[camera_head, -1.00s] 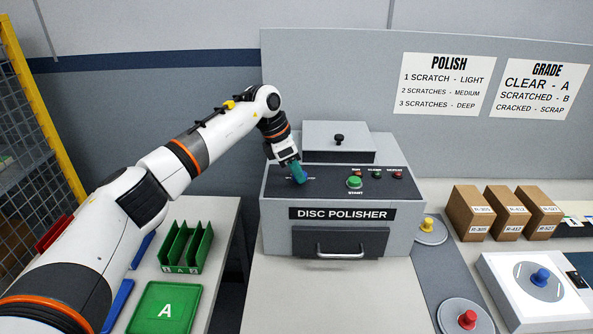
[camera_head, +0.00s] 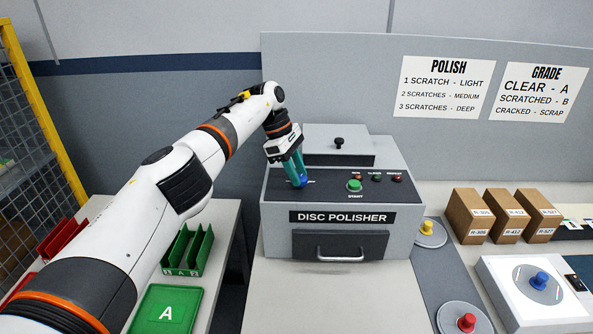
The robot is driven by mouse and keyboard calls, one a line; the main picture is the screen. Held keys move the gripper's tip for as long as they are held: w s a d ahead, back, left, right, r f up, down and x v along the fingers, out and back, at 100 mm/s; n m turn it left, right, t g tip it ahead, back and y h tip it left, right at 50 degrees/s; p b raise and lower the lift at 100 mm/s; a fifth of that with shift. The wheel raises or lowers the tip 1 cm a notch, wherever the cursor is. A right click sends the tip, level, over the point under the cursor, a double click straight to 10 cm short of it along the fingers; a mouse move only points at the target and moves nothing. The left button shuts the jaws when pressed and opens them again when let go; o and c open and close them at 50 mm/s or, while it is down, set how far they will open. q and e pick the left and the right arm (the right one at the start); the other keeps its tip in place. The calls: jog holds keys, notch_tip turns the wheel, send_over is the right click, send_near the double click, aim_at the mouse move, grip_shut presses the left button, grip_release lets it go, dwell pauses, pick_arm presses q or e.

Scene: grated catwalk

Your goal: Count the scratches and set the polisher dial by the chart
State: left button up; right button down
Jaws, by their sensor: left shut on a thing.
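The disc polisher (camera_head: 340,238) stands on the bench in the middle, with a dark sloped panel on top. My left gripper (camera_head: 300,182) reaches down to the left of this panel, its teal fingers shut on the blue dial (camera_head: 302,181). The dial's setting marks are mostly hidden by the fingers. The polish chart (camera_head: 447,86) on the back wall reads 1 scratch light, 2 scratches medium, 3 scratches deep. A disc with a blue knob (camera_head: 540,279) lies on a white device at the right; marks on it are too small to count. My right gripper is not in view.
A green start button (camera_head: 354,186) and small indicators sit on the panel near the dial. A grade chart (camera_head: 539,92) hangs beside the polish chart. Yellow-knobbed (camera_head: 428,228) and red-knobbed (camera_head: 466,322) discs lie right of the polisher. Brown boxes (camera_head: 470,217) stand farther right. Green trays (camera_head: 165,311) are left.

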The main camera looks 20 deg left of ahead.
pick_arm(q)
jog(key=shift+r, duration=0.1)
dwell(0.3)
jog(key=o, duration=1)
